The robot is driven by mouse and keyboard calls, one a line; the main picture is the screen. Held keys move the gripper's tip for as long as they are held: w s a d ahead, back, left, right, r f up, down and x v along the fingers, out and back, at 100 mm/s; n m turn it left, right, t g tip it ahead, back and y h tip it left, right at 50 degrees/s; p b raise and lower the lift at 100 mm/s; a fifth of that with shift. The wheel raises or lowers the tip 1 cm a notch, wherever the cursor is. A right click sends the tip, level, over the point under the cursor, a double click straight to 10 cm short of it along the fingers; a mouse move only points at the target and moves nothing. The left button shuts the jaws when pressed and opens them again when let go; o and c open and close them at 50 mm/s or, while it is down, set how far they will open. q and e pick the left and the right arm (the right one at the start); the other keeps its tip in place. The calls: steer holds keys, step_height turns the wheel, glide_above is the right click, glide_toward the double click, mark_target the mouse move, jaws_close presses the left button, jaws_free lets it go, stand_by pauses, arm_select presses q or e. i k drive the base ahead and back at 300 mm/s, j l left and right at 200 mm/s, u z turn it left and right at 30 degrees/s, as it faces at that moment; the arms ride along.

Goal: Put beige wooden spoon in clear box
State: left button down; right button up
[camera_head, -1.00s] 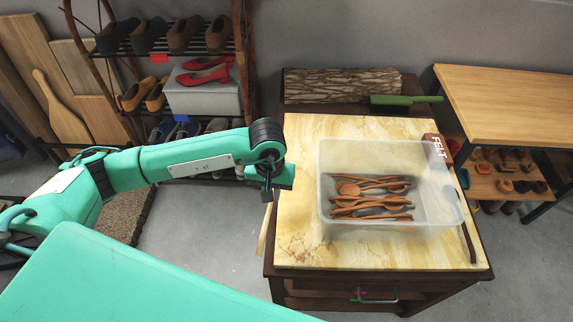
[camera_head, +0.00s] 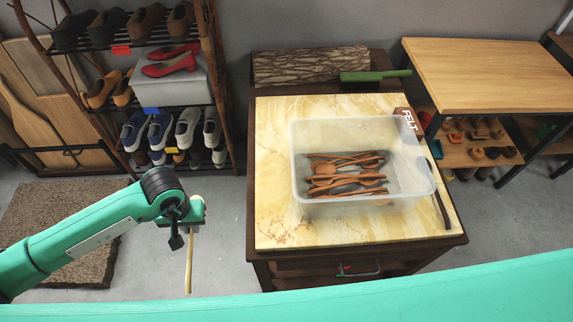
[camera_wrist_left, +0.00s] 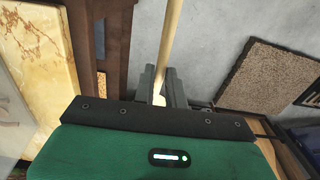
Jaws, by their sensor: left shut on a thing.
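A beige wooden spoon (camera_head: 189,262) hangs down from my left gripper (camera_head: 190,222), beside the left edge of the table and over the floor. The left gripper is shut on its handle; the handle also shows between the fingers in the left wrist view (camera_wrist_left: 170,45). The clear box (camera_head: 305,200) stands on the marble-patterned tabletop, to the right of the gripper and apart from it. Several brown wooden utensils (camera_head: 340,180) lie inside the box. My right gripper is not in view.
The marble-topped table (camera_head: 275,222) has bare room left of the box. A shoe rack (camera_head: 150,100) stands at the left back, and a wooden table (camera_head: 480,75) at the right.

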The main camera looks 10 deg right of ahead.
mark_target(353, 192)
steer(key=l+u, duration=0.2)
steer(key=l, duration=0.3)
steer(key=k+l+u, duration=0.1)
steer(key=l+u, duration=0.15)
steer(key=l, duration=0.2)
steer(key=k+l+u, duration=0.2)
steer(key=l, duration=0.25)
steer(key=l+u, duration=0.2)
steer(key=l, duration=0.25)
steer(key=k, duration=0.05)
